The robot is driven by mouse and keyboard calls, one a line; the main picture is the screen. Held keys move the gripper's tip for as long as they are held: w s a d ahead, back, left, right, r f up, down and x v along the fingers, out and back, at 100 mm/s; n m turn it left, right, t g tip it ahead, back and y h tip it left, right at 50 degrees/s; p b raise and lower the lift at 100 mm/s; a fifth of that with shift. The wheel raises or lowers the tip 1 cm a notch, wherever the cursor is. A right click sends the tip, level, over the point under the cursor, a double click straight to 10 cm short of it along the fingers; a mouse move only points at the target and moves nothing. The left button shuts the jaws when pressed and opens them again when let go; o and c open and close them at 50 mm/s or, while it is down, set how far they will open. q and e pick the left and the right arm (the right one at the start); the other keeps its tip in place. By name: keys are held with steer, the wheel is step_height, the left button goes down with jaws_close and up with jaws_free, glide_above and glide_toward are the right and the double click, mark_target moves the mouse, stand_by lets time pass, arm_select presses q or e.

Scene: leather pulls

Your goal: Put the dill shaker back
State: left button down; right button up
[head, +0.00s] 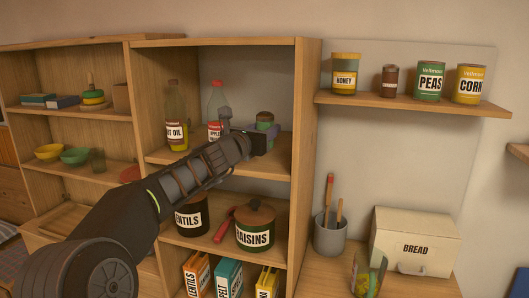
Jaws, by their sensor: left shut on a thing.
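My left gripper (259,141) reaches into the upper compartment of the middle shelf unit, its arm crossing in front of the shelves. Its jaws are shut on a small shaker with a brown cap and a green and purple body (268,127), which I take to be the dill shaker. Its label cannot be read, and the gripper hides its lower part. I cannot tell whether its base touches the shelf board (275,168). My right gripper is not in view.
A dark oil bottle (175,115) and a clear bottle with a red cap (216,110) stand left of the gripper. A raisins jar (255,225) is below. The wall shelf (410,102) holds several tins and a brown jar (390,82). A bread box (415,242) stands lower right.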

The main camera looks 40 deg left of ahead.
arm_select(q)
steer(key=shift+s+r, duration=0.1)
steer(key=shift+f+b, duration=1.1)
steer(key=shift+f, duration=0.85)
steer(key=shift+r, duration=0.1)
steer(key=c, duration=1.3)
jaws_free()
steer(key=shift+f, duration=0.2)
steer(key=o, duration=0.5)
steer(key=shift+r, duration=0.2)
steer(key=s+d+b, duration=0.1)
steer(key=s+d, duration=0.1)
steer(key=s, duration=0.9)
steer(key=shift+s, duration=0.4)
